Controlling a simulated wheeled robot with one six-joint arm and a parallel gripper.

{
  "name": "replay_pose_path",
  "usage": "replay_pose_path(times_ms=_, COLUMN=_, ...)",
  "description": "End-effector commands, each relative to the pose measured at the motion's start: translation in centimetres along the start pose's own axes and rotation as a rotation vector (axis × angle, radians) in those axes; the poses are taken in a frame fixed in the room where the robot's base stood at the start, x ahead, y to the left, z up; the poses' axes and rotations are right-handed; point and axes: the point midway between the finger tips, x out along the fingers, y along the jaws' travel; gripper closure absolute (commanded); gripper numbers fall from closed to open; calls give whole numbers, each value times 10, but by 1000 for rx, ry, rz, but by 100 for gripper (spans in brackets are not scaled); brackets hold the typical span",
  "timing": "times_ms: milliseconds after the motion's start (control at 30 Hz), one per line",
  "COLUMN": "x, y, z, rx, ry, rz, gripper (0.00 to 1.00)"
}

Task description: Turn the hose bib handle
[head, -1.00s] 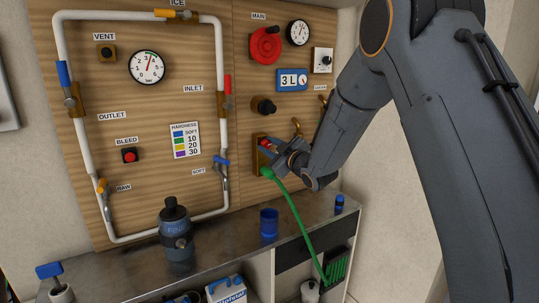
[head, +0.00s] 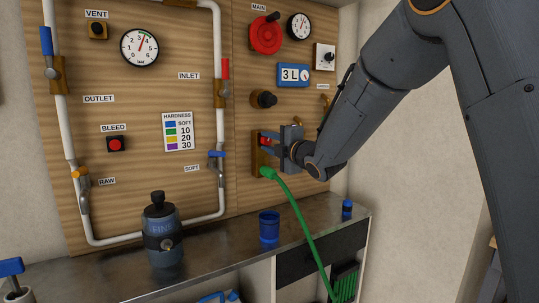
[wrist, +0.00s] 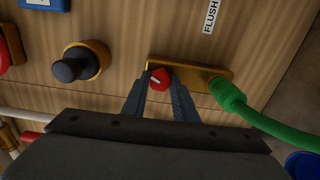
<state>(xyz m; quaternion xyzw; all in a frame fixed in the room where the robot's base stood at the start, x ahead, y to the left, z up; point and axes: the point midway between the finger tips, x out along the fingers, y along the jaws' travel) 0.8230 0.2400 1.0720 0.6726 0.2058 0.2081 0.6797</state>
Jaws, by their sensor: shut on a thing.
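The hose bib is a brass fitting (head: 256,160) on the right part of the wooden panel, with a small red handle (head: 263,141). In the wrist view the red handle (wrist: 159,79) with a pale mark sits between the two fingertips, in front of the brass plate (wrist: 205,74). My gripper (head: 271,143) is shut on the red handle; in the wrist view my gripper (wrist: 158,88) has one finger on each side of it. A green hose (head: 293,205) is fixed to the brass fitting just below. The fingers hide part of the handle.
A black knob (head: 264,99) is above the hose bib. A blue cup (head: 269,226) and a dark bottle (head: 162,232) stand on the metal counter (head: 215,257) below. White pipes with valves (head: 220,120) are to the left.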

Motion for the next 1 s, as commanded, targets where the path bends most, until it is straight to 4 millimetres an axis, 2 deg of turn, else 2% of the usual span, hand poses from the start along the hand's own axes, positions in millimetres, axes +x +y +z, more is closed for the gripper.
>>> replay_pose_path(times_ms=200, x=1, y=-3, z=1, rx=-188, ry=-1, rz=4, gripper=96)
replay_pose_path(times_ms=500, x=1, y=-2, z=1, rx=-369, ry=-2, rz=3, gripper=96)
replay_pose_path(times_ms=1000, x=0, y=0, z=0, rx=-455, ry=-1, rz=1, gripper=96)
